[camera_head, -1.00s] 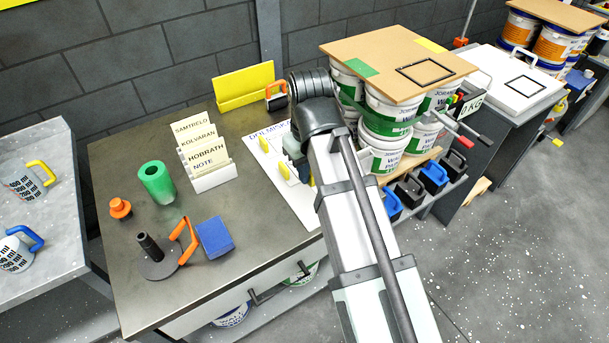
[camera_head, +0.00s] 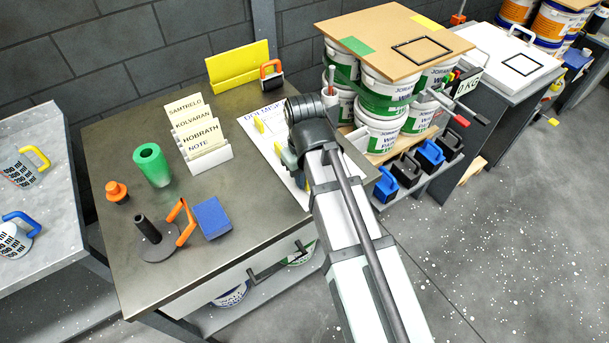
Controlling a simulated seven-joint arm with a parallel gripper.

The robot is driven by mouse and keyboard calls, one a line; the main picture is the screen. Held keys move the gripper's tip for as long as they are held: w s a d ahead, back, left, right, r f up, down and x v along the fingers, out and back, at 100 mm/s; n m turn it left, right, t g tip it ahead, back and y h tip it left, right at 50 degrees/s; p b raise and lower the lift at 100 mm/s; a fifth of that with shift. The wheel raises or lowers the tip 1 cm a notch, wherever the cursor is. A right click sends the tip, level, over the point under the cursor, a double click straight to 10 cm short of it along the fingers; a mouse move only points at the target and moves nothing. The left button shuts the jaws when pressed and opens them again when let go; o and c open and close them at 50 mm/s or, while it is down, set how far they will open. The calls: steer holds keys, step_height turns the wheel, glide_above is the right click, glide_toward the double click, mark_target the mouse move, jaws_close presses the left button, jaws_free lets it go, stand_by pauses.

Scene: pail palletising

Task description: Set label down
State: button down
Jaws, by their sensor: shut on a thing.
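My gripper (camera_head: 290,158) is low over the white board on the right of the dark table, mostly hidden behind my own wrist and arm. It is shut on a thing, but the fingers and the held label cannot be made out. The white board (camera_head: 262,138) lies flat with printed lettering at its top and yellow tabs on it; my arm covers much of it.
On the table stand a green cylinder (camera_head: 152,165), an orange knob (camera_head: 116,191), a dark spindle on a round base (camera_head: 160,248) and a blue block (camera_head: 212,217). A yellow stand (camera_head: 238,66) and an orange-handled tool (camera_head: 271,78) are behind. Stacked pails (camera_head: 378,130) stand close on the right.

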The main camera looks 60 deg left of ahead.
steer(key=shift+f, duration=0.15)
steer(key=c, duration=1.1)
jaws_free()
step_height(320, 180, up, 12)
